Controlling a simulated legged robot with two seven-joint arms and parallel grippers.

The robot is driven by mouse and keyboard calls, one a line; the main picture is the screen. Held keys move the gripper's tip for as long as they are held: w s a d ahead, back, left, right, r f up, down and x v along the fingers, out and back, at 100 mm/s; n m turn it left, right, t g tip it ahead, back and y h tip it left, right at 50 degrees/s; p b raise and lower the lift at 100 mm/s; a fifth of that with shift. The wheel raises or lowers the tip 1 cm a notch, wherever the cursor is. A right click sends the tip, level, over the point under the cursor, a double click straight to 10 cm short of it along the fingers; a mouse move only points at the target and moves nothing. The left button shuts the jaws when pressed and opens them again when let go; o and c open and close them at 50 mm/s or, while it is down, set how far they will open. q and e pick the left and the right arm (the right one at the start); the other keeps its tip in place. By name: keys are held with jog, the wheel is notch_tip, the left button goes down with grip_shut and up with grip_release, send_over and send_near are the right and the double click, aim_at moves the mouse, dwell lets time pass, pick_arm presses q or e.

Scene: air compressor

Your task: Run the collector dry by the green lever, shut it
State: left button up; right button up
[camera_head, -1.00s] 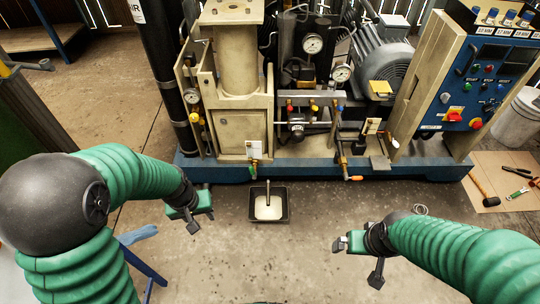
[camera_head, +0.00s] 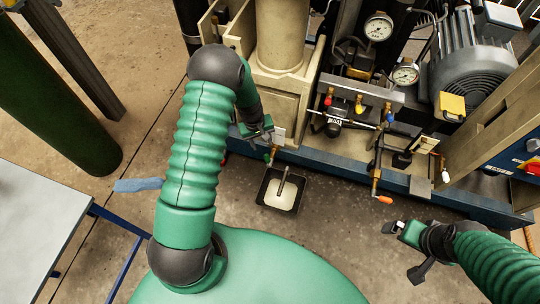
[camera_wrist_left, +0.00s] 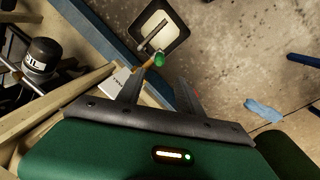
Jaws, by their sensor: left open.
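The green lever (camera_wrist_left: 159,59) shows in the left wrist view as a rounded green tip on a brass valve, beside a white tag (camera_wrist_left: 118,82). In the head view the lever (camera_head: 271,156) is small, low on the compressor's front, below my left gripper. My left gripper (camera_head: 262,135) is open. In the left wrist view its two fingers (camera_wrist_left: 160,92) are spread and the lever's tip lies just beyond them, apparently not held. A black tray with pale contents (camera_head: 265,190) stands on the floor below, a pipe over it. My right gripper (camera_head: 402,238) is away from the compressor; its jaw gap is unclear.
Other valves (camera_head: 358,105) and an orange-tipped lever (camera_head: 384,199) sit to the right along the blue base (camera_head: 330,166). A gauge (camera_head: 378,27) is above. A grey table (camera_head: 40,215) and a blue cloth (camera_head: 138,185) are at left.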

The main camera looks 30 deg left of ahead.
aim_at(266, 155)
pick_arm(q)
jog(key=f+b, duration=0.1)
jog(key=f, duration=0.3)
jog(key=w+d+f+b, duration=0.1)
jog(key=f, duration=0.3)
jog(key=f+b, duration=0.1)
jog(key=f, duration=0.3)
jog(key=shift+w+d+f+b, duration=0.15)
jog(key=shift+d+f+b, duration=0.05)
jog(key=shift+b, duration=0.2)
jog(key=shift+f, duration=0.35)
grip_shut()
